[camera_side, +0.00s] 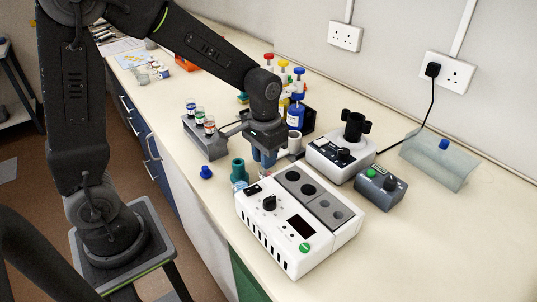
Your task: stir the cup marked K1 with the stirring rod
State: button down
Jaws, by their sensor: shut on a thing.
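My gripper (264,162) points down over the bench, behind the white block-shaped instrument. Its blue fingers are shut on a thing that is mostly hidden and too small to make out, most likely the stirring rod. Three small vessels with coloured bands, blue (191,106), green (200,114) and red (210,124), stand in a grey rack (205,144) left of my gripper. Their marks are too small to read, so I cannot tell which cup is K1. A small clear vessel (265,173) shows just below my fingers, partly hidden.
The white instrument (283,236) stands close in front of my gripper. A teal vessel (239,171) and a blue stopper (206,172) are to the left. Coloured-cap bottles (296,112) stand behind; a white mixer (341,160) and grey box (380,188) are right.

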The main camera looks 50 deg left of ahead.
jog(key=shift+w+d, duration=0.2)
jog(key=shift+d, duration=0.35)
jog(key=shift+w, duration=0.3)
jog(key=shift+w+a, duration=0.15)
jog(key=shift+a, duration=0.35)
jog(key=shift+s+a, duration=0.15)
jog(key=shift+s, duration=0.1)
jog(key=shift+s+d, duration=0.3)
jog(key=shift+s, duration=0.1)
jog(key=shift+d, duration=0.25)
jog(key=shift+w+d, duration=0.15)
jog(key=shift+w, duration=0.15)
jog(key=shift+a, duration=0.25)
jog(key=shift+a+r, duration=0.15)
jog(key=shift+r, duration=2.9)
